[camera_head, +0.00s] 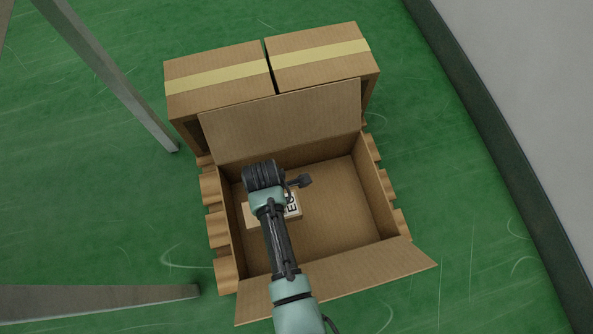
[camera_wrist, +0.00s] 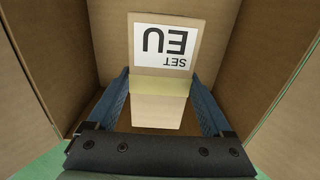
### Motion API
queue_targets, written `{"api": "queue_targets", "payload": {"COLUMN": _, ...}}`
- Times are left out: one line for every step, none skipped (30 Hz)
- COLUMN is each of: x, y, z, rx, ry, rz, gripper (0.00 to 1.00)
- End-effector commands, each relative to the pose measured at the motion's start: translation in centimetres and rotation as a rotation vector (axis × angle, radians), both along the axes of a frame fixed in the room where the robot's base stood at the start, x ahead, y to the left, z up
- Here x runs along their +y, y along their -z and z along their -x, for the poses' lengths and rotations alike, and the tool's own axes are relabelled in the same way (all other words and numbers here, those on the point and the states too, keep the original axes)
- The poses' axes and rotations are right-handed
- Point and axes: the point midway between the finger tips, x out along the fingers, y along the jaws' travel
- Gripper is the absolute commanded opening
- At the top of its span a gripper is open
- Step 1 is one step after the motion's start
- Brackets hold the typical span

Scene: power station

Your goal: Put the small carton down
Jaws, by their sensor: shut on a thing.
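The small carton (camera_wrist: 158,86) is light brown, with a white label reading "SET EU" and a yellowish tape strip. In the wrist view it sits between the two blue fingers of my gripper (camera_wrist: 160,108), which is shut on it. In the head view the small carton (camera_head: 292,206) is partly hidden under my arm, inside the left half of the large open box (camera_head: 345,220). I cannot tell whether its underside touches the box floor. My gripper's fingers are hidden by my wrist in the head view.
The large box has its flaps open, one raised at the back (camera_head: 285,120) and one folded out in front (camera_head: 340,280). Two closed taped boxes (camera_head: 215,80) (camera_head: 322,58) stand behind it. The right part of the box floor is clear. Grey metal legs (camera_head: 115,75) stand at left.

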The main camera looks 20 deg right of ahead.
Motion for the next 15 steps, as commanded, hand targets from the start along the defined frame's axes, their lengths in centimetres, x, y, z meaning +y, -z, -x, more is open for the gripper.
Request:
{"api": "queue_targets", "payload": {"x": 0.0, "y": 0.0, "z": -0.1, "rx": -0.002, "ry": -0.002, "rz": 0.0, "gripper": 0.04}}
{"api": "queue_targets", "payload": {"x": 0.0, "y": 0.1, "z": 0.0, "rx": -0.002, "ry": -0.002, "rz": 0.0, "gripper": 0.04}}
{"api": "queue_targets", "payload": {"x": 0.0, "y": 0.3, "z": 0.0, "rx": -0.001, "ry": -0.002, "rz": 0.0, "gripper": 0.04}}
{"api": "queue_targets", "payload": {"x": 0.0, "y": 0.5, "z": 0.0, "rx": -0.001, "ry": -0.001, "rz": 0.0, "gripper": 0.04}}
{"api": "queue_targets", "payload": {"x": 0.0, "y": 0.9, "z": 0.0, "rx": 0.0, "ry": -0.001, "rz": 0.0, "gripper": 0.04}}
{"api": "queue_targets", "payload": {"x": 0.0, "y": 1.4, "z": 0.0, "rx": 0.0, "ry": -0.001, "rz": 0.0, "gripper": 0.04}}
{"api": "queue_targets", "payload": {"x": 0.0, "y": 1.9, "z": 0.0, "rx": 0.0, "ry": -0.001, "rz": 0.0, "gripper": 0.04}}
{"api": "queue_targets", "payload": {"x": 0.0, "y": 2.5, "z": 0.0, "rx": -0.001, "ry": 0.0, "rz": 0.0, "gripper": 0.04}}
{"api": "queue_targets", "payload": {"x": 0.0, "y": 3.3, "z": 0.0, "rx": -0.001, "ry": 0.0, "rz": 0.0, "gripper": 0.04}}
{"api": "queue_targets", "payload": {"x": 0.0, "y": 3.8, "z": 0.0, "rx": 0.0, "ry": 0.0, "rz": 0.0, "gripper": 0.04}}
{"api": "queue_targets", "payload": {"x": 0.0, "y": 4.4, "z": 0.0, "rx": 0.0, "ry": 0.0, "rz": 0.0, "gripper": 0.04}}
{"api": "queue_targets", "payload": {"x": 0.0, "y": 5.2, "z": -0.1, "rx": -0.001, "ry": 0.0, "rz": 0.0, "gripper": 0.04}}
{"api": "queue_targets", "payload": {"x": 0.0, "y": 5.6, "z": -0.1, "rx": -0.001, "ry": 0.0, "rz": 0.0, "gripper": 0.04}}
{"api": "queue_targets", "payload": {"x": 0.0, "y": 6.0, "z": -0.1, "rx": -0.001, "ry": 0.0, "rz": 0.0, "gripper": 0.04}}
{"api": "queue_targets", "payload": {"x": 0.0, "y": 6.3, "z": -0.1, "rx": -0.001, "ry": 0.0, "rz": 0.0, "gripper": 0.04}}
